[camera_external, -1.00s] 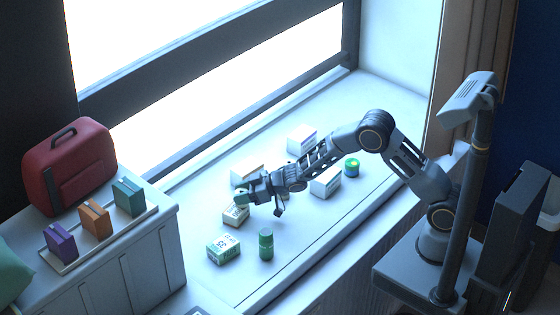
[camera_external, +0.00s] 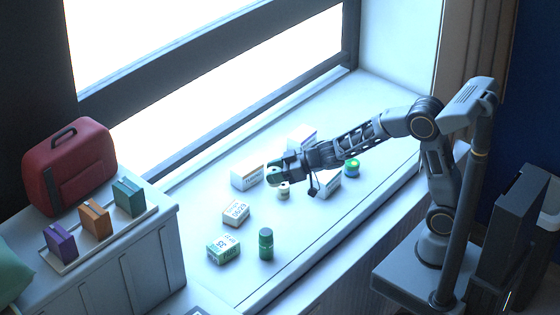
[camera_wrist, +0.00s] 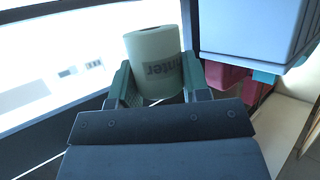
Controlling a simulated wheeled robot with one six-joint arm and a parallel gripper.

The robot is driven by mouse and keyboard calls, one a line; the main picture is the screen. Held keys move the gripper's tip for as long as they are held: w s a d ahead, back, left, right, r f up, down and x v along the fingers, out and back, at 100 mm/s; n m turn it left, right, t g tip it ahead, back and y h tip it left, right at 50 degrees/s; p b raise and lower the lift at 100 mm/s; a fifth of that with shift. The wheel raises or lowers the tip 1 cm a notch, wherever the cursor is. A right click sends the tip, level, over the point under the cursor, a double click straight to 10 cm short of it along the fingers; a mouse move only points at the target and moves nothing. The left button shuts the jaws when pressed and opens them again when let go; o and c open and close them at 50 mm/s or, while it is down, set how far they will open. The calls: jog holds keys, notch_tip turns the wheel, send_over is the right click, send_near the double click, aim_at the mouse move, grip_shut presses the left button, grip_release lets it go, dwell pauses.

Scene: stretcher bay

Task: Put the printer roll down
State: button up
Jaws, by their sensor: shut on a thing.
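The printer roll (camera_wrist: 153,52) is a pale cream cylinder with dark "printer" lettering. In the wrist view it sits between the two green fingers of my gripper (camera_wrist: 155,82), which are shut on it. That view looks upside down, so the roll extends below the fingers. In the external view my gripper (camera_external: 276,173) is over the windowsill (camera_external: 310,215), and the small pale roll (camera_external: 283,191) shows under it, upright. I cannot tell whether its bottom touches the sill.
A white box (camera_external: 246,177) stands close left of the roll; another (camera_external: 328,187) is partly behind my arm. A labelled box (camera_external: 236,215), a green-white box (camera_external: 223,250) and a green bottle (camera_external: 266,244) stand nearer. A blue-green jar (camera_external: 352,168) is right. Bare sill lies in front.

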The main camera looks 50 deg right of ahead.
jog(key=s+r, duration=0.2)
jog(key=p, duration=0.2)
send_over(236, 209)
jog(key=f, duration=0.9)
jog(key=shift+s+d+f, duration=0.1)
jog(key=shift+s+f, duration=0.1)
jog(key=shift+f, duration=0.05)
jog(key=shift+w+f, duration=0.3)
jog(key=shift+f, duration=0.15)
jog(key=shift+f+p, duration=0.5)
jog(key=shift+f, duration=0.95)
jog(key=shift+f, duration=0.1)
jog(key=shift+f, duration=0.1)
jog(key=o, duration=1)
